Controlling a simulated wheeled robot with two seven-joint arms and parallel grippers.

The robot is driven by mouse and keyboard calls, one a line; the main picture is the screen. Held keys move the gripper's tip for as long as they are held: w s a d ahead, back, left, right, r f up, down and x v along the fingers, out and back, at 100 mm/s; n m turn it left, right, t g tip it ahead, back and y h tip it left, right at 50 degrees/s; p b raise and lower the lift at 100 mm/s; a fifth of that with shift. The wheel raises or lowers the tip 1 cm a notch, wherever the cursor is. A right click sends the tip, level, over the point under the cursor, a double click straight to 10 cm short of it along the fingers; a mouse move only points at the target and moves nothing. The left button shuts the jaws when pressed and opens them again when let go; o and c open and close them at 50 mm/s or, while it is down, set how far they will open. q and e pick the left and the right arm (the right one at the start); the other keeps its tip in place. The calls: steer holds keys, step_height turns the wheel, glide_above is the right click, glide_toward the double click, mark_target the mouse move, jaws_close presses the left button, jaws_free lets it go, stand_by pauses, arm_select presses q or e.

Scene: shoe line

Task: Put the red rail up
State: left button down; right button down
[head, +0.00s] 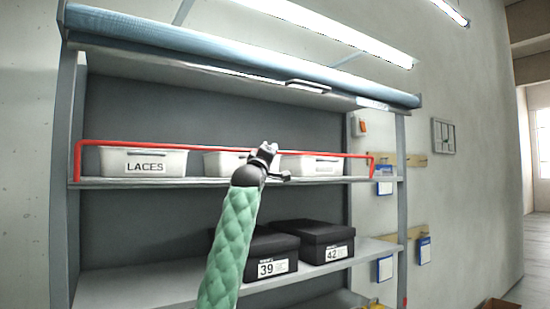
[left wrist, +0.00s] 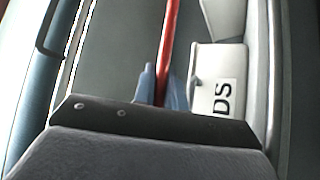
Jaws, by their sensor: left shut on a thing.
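The red rail (head: 120,143) runs across the front of the upper shelf (head: 225,183), above the shelf's front edge. Its bent ends come down near the left and right shelf posts. My left gripper (head: 268,149), on the green-sleeved arm, is shut on the rail near its middle. In the left wrist view the rail (left wrist: 170,30) passes between the two fingers (left wrist: 161,88). My right gripper is in neither view.
White bins stand behind the rail, one marked LACES (head: 145,161). Black shoe boxes (head: 327,243) sit on the lower shelf. A blue roll (head: 240,55) spans the rack's top. Blue-edged cards (head: 385,269) hang at the right.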

arm_select(q)
steer(key=shift+w+a+f, duration=0.1)
steer(key=shift+w+a, duration=0.35)
steer(key=shift+w, duration=0.2)
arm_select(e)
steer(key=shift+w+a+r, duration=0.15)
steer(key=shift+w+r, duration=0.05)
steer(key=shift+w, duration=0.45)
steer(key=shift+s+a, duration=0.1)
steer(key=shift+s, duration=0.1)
arm_select(q)
steer(key=c, duration=1.5)
jaws_free()
steer(key=shift+a, duration=0.1)
steer(key=shift+o, duration=0.2)
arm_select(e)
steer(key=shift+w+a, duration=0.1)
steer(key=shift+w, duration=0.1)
arm_select(q)
steer(key=shift+f+b, duration=0.1)
steer(key=shift+b, duration=0.2)
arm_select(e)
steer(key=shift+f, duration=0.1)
